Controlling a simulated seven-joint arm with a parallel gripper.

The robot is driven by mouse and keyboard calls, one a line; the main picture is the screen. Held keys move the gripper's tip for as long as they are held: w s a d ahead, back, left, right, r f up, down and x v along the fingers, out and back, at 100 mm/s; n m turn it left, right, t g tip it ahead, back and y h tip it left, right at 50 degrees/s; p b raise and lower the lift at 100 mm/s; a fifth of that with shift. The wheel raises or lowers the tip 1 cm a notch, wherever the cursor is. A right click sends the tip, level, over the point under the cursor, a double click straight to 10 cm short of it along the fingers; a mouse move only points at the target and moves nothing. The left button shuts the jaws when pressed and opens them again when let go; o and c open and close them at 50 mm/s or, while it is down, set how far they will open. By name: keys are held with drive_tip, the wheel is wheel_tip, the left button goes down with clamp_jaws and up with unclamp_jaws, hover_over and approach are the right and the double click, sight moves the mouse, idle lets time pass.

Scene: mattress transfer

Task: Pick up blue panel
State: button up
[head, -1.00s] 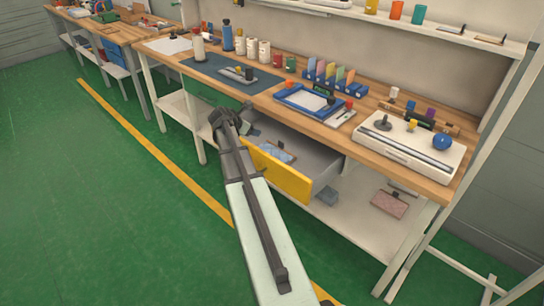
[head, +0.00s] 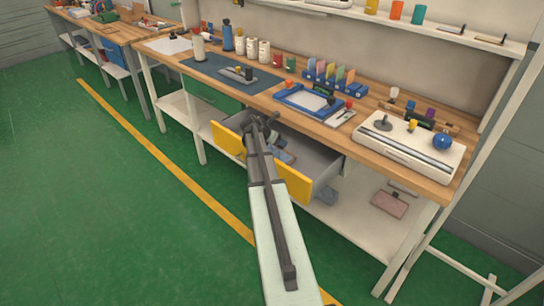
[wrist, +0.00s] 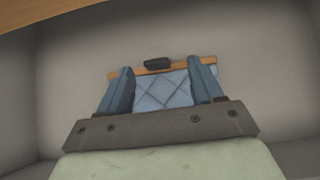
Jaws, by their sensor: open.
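The blue panel (wrist: 162,91) is a light blue quilted piece with a wooden strip along one edge and a small black handle on the strip. It lies in the open yellow-fronted drawer (head: 292,182); in the head view only part of the panel (head: 284,156) shows beside my arm. My gripper (wrist: 161,66) is open, its two blue-grey fingers appearing on either side of the panel in the wrist view. Contact and height above the panel cannot be told. In the head view my gripper (head: 262,128) is over the drawer, and my arm hides part of the drawer front.
The wooden tabletop (head: 222,84) runs above the drawer, close to my gripper. The drawer's grey walls surround the panel. The green floor at left is clear.

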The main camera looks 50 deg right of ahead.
drive_tip(key=shift+w+x, duration=0.15)
drive_tip(key=shift+x, duration=1.2)
drive_tip(key=shift+w+x, duration=0.15)
drive_tip(key=shift+x, duration=1.2)
clamp_jaws()
